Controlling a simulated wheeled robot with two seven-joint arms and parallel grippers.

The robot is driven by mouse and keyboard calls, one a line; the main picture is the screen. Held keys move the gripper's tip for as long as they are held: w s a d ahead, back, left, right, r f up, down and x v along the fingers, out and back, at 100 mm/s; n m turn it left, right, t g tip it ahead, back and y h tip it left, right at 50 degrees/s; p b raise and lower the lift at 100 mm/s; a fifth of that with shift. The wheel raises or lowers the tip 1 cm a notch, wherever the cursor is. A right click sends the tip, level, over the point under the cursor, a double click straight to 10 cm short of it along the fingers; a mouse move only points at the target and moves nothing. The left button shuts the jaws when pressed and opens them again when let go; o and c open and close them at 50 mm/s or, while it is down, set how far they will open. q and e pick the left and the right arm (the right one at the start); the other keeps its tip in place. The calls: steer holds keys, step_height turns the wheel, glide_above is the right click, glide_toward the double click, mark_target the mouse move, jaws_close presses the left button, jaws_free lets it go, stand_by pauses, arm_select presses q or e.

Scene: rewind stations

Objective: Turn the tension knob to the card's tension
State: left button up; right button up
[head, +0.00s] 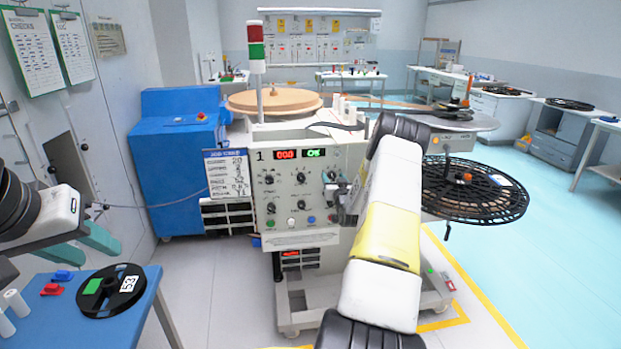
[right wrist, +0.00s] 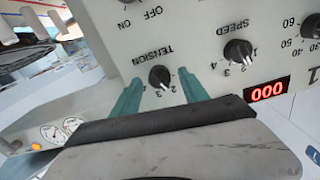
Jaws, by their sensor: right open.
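The tension knob (right wrist: 159,76) is black and round, on the pale panel under the word TENSION in the right wrist view. Its white mark faces the printed numbers, but I cannot read its exact setting. My right gripper (right wrist: 161,79) is open, its two teal fingers on either side of the knob; contact is unclear. In the head view my right arm partly covers the panel (head: 285,222) of the rewind station. The card (head: 227,175) hangs left of the panel; its lines are too small to read surely. My left gripper (head: 97,246) is open and empty at the left.
The speed knob (right wrist: 238,52) and a red display (right wrist: 267,91) reading 000 are beside the tension knob. A blue table (head: 40,335) with a black reel (head: 112,291) stands at lower left. A large black spoked reel (head: 500,190) sticks out right of the machine.

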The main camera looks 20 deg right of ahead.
steer(key=v, duration=0.7)
steer(key=shift+s, duration=0.25)
steer(key=w+a+r+n+g+y, duration=0.1)
steer(key=a+r+n+g+y, duration=0.1)
steer(key=a+r, duration=0.7)
steer(key=s+a+r+n+g+y, duration=0.1)
steer(key=s+a+r+g, duration=0.3)
steer(key=s+a+r, duration=0.6)
steer(key=s+a+r+g+y, duration=0.1)
steer(key=s+a, duration=0.3)
steer(key=s, duration=0.5)
steer(key=s+a+r+n+g+y, duration=0.1)
steer(key=s+a, duration=0.3)
steer(key=s, duration=0.6)
steer(key=s+a+r+g+y, duration=0.1)
steer(key=s+a+g, duration=0.2)
steer(key=s, duration=0.7)
steer(key=shift+a+r+n, duration=0.2)
steer(key=shift+a+n, duration=0.1)
steer(key=shift+a, duration=0.7)
